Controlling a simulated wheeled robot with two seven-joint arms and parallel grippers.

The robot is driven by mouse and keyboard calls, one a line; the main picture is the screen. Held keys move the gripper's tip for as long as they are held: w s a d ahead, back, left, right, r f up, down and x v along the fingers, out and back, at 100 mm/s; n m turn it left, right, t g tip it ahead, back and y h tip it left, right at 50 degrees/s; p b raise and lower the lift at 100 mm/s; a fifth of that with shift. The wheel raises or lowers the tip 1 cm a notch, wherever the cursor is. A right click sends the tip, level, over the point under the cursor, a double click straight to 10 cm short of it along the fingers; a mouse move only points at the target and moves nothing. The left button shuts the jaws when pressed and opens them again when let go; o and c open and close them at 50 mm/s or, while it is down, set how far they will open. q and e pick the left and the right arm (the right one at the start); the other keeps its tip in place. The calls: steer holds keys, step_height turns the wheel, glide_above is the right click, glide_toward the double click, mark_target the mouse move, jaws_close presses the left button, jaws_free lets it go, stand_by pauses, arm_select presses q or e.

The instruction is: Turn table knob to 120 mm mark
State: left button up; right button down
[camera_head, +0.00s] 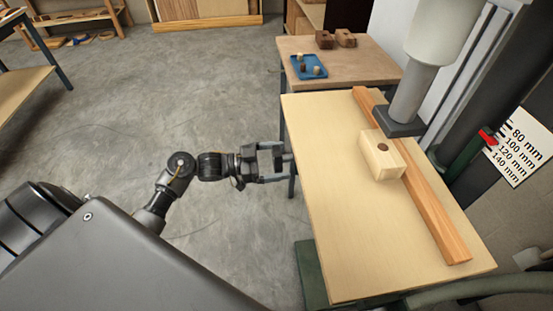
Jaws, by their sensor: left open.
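A white scale plate (520,147) with marks for 80, 100, 120 and 140 mm stands at the right of the head view. A red pointer (487,136) sits at its left edge on a dark green bar; which mark it meets I cannot tell. The table (335,215) is pale wood, with a light block (380,156) with a dark hole and a long brown strip (433,220) on it. No knob is clearly visible. My left gripper (288,162) is open and empty at the table's left edge. My right gripper is not in view.
A grey press head (402,115) on a pale column stands over the table's far right. A bench (345,65) behind carries a blue tray (308,67) and brown blocks (336,39). A curved grey-green part (480,290) fills the lower right.

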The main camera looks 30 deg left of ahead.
arm_select(q)
steer(key=c, duration=1)
steer(key=shift+o, duration=0.2)
steer(key=shift+f+m+b, duration=0.1)
steer(key=shift+m+b, duration=0.4)
steer(key=shift+m, duration=0.2)
steer(key=o, duration=1)
steer(key=shift+c, duration=0.2)
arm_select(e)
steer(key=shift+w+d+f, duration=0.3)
